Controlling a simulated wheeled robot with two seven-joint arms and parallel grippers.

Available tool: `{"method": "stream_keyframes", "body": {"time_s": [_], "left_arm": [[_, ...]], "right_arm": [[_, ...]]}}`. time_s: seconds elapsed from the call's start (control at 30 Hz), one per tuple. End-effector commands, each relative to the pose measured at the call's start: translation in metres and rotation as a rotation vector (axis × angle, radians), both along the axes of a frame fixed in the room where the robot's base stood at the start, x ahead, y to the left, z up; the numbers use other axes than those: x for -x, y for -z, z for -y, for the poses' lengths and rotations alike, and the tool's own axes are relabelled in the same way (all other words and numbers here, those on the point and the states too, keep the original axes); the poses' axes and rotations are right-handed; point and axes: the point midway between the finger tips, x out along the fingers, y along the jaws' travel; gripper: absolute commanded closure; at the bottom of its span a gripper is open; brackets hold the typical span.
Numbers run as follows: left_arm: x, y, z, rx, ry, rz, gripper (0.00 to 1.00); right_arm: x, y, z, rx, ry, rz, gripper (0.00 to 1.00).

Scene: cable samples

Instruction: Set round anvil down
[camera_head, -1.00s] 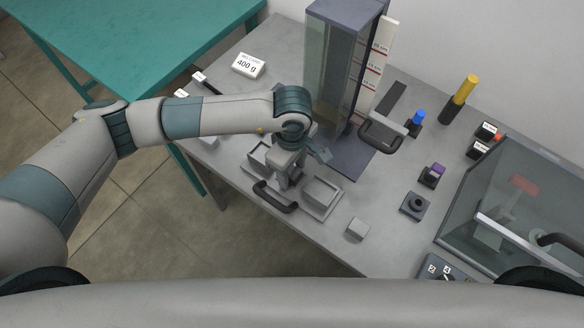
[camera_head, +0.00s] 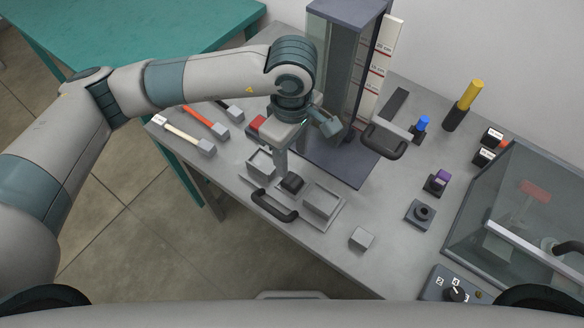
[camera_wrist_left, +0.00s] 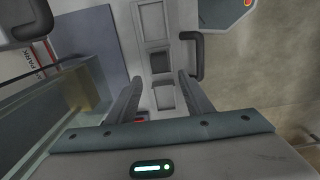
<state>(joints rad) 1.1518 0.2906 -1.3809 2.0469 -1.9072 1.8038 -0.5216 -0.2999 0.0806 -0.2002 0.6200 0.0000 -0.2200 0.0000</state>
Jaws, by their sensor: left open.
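A dark block with a rounded top (camera_head: 292,183), which looks like the round anvil, sits on the grey fixture tray (camera_head: 334,219) between its two raised frames. My left gripper (camera_head: 283,168) points down just above and behind it. The left gripper is open, and I see nothing held in it. In the left wrist view its fingers (camera_wrist_left: 160,82) stand apart on either side of the dark block (camera_wrist_left: 162,78), with gaps. One finger is mostly hidden in the head view, and the exact height above the block is hard to tell. My right gripper is not in view.
A black handle (camera_head: 274,205) runs along the tray's front. A tall glass-walled column (camera_head: 345,85) stands close behind the gripper. Cable samples (camera_head: 205,121) lie at the table's left. A small grey block (camera_head: 361,239) sits to the right, with free table around it.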

Motion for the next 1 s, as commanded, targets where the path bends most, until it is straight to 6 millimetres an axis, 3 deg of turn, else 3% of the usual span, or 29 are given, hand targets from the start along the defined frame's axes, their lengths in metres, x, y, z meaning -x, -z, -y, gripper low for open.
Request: {"method": "stream_keyframes", "body": {"time_s": [0.3,1.0], "left_arm": [[0.000,-0.023,0.000,-0.001,0.001,-0.001,0.53],[0.000,-0.023,0.000,0.000,0.001,-0.001,0.53]], "right_arm": [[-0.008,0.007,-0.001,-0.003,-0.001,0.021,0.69],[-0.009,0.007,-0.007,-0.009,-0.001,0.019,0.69]]}}
